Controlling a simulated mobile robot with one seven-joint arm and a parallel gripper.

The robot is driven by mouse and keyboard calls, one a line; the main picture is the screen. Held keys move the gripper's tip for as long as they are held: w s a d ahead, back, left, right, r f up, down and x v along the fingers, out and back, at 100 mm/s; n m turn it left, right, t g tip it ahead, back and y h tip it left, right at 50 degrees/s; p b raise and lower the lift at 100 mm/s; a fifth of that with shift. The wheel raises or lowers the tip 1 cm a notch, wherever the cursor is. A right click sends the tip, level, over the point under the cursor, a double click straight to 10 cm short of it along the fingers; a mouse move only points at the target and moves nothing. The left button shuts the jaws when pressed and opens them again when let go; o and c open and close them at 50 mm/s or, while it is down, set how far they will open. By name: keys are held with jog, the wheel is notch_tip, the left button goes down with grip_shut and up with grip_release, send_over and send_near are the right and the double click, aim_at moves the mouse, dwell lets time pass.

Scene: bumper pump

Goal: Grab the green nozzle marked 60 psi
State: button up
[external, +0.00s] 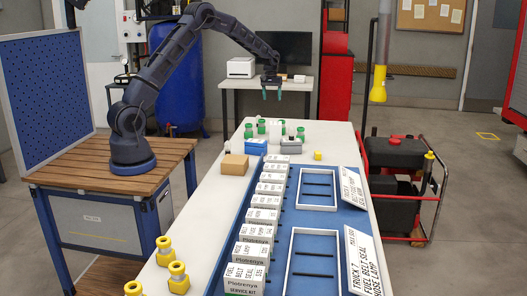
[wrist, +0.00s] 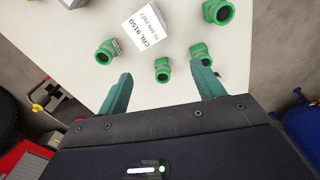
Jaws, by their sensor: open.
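Several green nozzles stand at the far end of the white table in the external view, among them one at the left (external: 249,131) and one at the right (external: 300,133). In the wrist view green nozzles show at the left (wrist: 107,52), middle (wrist: 162,70), right (wrist: 201,54) and top right (wrist: 218,11). I cannot read a 60 psi mark on any of them. My gripper (external: 271,88) is above the table's far end, pointing down. In the wrist view my gripper (wrist: 161,86) is open and empty, with the middle nozzle showing between its fingertips.
A white box labelled CRL 9150 (wrist: 147,30) stands among the nozzles. A blue-and-white box (external: 256,147), a brown box (external: 234,165) and a yellow piece (external: 318,155) are nearer. A blue tray (external: 262,206) carries labelled boxes. Yellow nozzles (external: 178,278) stand at the front left.

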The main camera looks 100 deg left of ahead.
aim_at(262, 127)
jog(key=s+a+f, duration=0.2)
jog(key=a+f, duration=0.1)
jog(key=f, duration=0.1)
jog(key=s+a+f+n, duration=0.1)
jog(key=s+a+f, duration=0.1)
jog(key=a+f, duration=0.2)
jog(key=s+a+f+n, duration=0.1)
jog(key=s+a+f, duration=0.2)
jog(key=a+f, duration=0.1)
jog(key=shift+s+a, duration=0.1)
jog(key=shift+n, duration=0.3)
jog(key=shift+s+f, duration=0.15)
jog(key=shift+f, duration=5.25)
jog(key=c, duration=1.2)
